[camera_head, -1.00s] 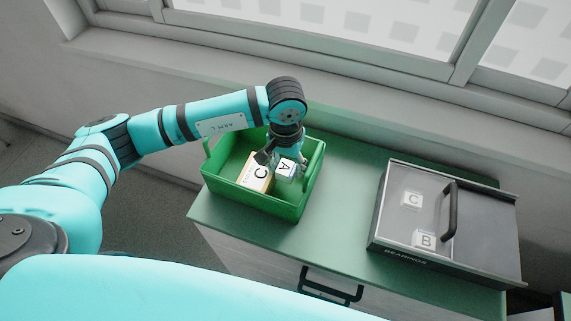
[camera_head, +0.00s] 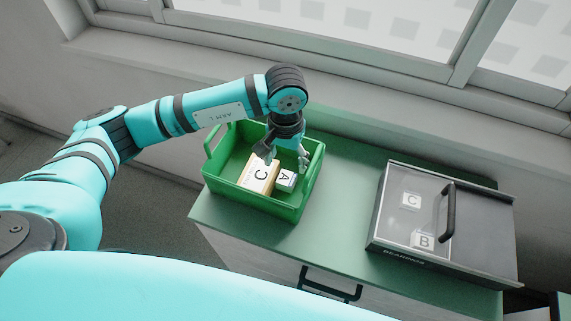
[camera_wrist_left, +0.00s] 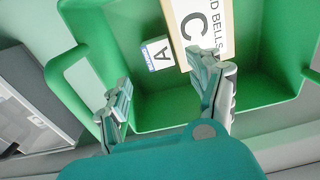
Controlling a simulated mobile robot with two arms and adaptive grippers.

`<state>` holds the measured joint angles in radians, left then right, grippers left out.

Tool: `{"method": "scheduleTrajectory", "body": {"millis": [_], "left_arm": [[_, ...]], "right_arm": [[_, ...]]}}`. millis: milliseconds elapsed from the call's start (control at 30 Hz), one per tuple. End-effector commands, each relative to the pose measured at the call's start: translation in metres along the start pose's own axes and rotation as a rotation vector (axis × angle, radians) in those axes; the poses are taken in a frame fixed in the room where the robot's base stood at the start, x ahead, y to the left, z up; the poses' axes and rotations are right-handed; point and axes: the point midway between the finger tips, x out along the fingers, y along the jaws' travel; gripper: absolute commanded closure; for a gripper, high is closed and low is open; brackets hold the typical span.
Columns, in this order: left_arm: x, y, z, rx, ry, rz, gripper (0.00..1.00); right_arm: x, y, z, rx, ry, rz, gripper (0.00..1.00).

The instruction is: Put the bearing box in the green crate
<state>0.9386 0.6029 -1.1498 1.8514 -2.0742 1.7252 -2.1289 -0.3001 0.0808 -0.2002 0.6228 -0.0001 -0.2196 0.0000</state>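The bearing box, a small white box marked A (camera_head: 286,180), lies inside the green crate (camera_head: 312,178) beside a larger box marked C (camera_head: 260,174). In the left wrist view, the A box (camera_wrist_left: 157,54) sits on the floor of the crate (camera_wrist_left: 170,115), left of the larger C box (camera_wrist_left: 196,28). My left gripper (camera_head: 284,155) is just above the boxes, open and empty. In the left wrist view its fingers (camera_wrist_left: 162,90) are spread, with nothing between them. My right gripper is not in view.
The crate stands on the left of a green-topped cabinet (camera_head: 340,215). At right lies a bearings case (camera_head: 385,215) with a clear cover and black handle (camera_head: 449,212). Boxes C (camera_head: 411,201) and B (camera_head: 424,240) show inside. Cabinet top between crate and case is clear.

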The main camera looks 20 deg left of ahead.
Motion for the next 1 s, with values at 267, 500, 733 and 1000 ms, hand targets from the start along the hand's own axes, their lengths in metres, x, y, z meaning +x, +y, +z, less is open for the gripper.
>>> {"method": "scheduleTrajectory", "body": {"millis": [267, 500, 733, 1000], "left_arm": [[-0.059, 0.000, -0.001, 0.000, 0.005, 0.000, 0.35], [-0.089, 0.000, 0.000, -0.001, 0.001, -0.001, 0.35], [-0.094, 0.000, 0.000, 0.000, -0.001, -0.001, 0.35], [-0.094, 0.000, 0.000, 0.000, -0.001, -0.001, 0.35]], "right_arm": [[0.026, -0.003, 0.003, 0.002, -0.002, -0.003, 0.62], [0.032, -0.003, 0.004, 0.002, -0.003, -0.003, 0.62], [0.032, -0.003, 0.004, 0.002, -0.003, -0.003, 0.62], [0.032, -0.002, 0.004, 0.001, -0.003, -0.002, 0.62]]}}
